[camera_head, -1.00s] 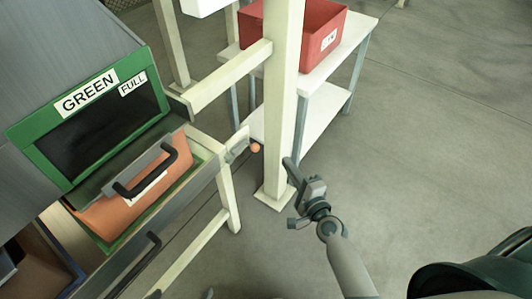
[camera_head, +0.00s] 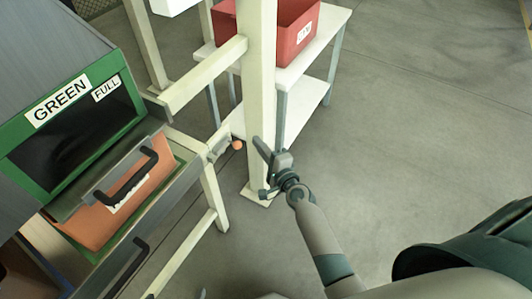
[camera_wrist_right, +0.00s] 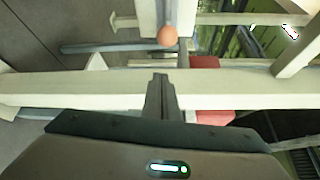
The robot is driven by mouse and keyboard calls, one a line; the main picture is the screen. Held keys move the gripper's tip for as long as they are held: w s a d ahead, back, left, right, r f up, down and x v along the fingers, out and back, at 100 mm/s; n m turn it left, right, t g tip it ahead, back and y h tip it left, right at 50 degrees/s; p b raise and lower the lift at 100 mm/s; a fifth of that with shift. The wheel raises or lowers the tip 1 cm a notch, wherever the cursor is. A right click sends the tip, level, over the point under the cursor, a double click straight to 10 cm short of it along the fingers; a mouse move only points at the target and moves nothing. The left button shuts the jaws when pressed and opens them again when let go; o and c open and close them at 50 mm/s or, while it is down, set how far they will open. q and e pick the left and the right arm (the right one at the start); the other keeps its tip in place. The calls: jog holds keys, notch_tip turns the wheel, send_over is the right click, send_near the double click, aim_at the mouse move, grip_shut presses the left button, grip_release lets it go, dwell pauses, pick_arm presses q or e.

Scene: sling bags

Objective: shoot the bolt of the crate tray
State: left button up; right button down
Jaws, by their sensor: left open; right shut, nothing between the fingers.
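The crate tray (camera_head: 165,205) is a grey-fronted, green-edged drawer at the left, with an orange crate (camera_head: 95,222) in it. The bolt (camera_head: 219,147) is a small grey fitting at the tray's far right end, with an orange ball knob (camera_head: 237,145). The knob also shows in the right wrist view (camera_wrist_right: 167,36). My right gripper (camera_head: 262,150) is shut and empty, just right of the knob and apart from it. Its closed fingers (camera_wrist_right: 161,82) point toward the knob. Only a small tip of my left gripper (camera_head: 203,294) seems to show at the bottom edge.
A cream post (camera_head: 258,90) stands just behind my right gripper. A white shelf table (camera_head: 325,45) carries a red bin (camera_head: 290,28) at the back. A green-framed panel marked GREEN and FULL (camera_head: 75,135) slopes above the tray. The floor at right is open.

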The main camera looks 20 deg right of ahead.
pick_arm(q)
jog(key=shift+s+a+f+g+y+p, duration=0.15)
jog(key=shift+s+a+g+y+p, duration=0.25)
jog(key=shift+a+p, duration=0.3)
pick_arm(e)
jog(key=s+a, duration=0.2)
jog(key=a, duration=0.4)
jog(key=shift+s+a+r, duration=0.15)
jog(key=shift+a+r, duration=0.15)
jog(key=shift+r, duration=0.05)
